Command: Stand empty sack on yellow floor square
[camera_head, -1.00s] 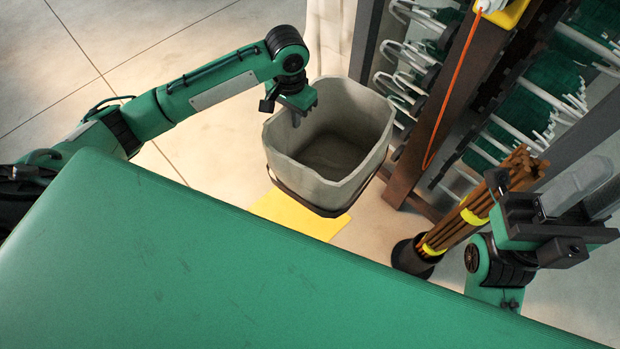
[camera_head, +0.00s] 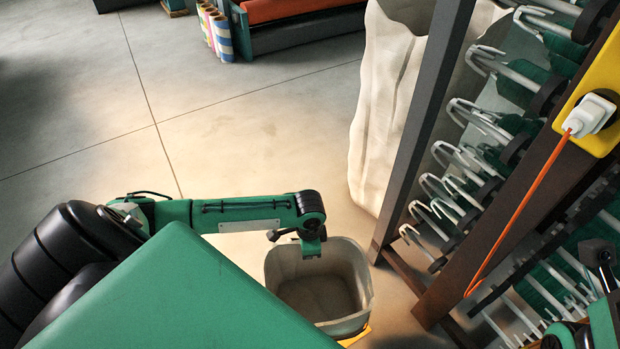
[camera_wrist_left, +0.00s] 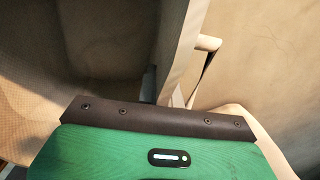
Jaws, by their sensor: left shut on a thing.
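The empty sack (camera_head: 290,268) is a grey, open-topped, box-shaped bag standing upright. Its inside is bare. My left gripper (camera_head: 311,250) is shut on its far rim; in the left wrist view the sack's fabric wall (camera_wrist_left: 182,50) runs up to the gripper. The yellow floor square (camera_head: 356,338) shows only as a small strip at the sack's near right edge; the rest is hidden. I cannot tell whether the sack's base touches the floor. My right gripper (camera_head: 603,262) is partly in view at the right edge, its jaws unclear.
A tall pale sack (camera_head: 383,110) stands behind, beside a rack with white hooks (camera_head: 470,120) and a dark post (camera_head: 425,130). An orange cord (camera_head: 520,215) hangs from a white plug (camera_head: 590,115). A green surface (camera_head: 200,300) fills the near left. Floor at left is clear.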

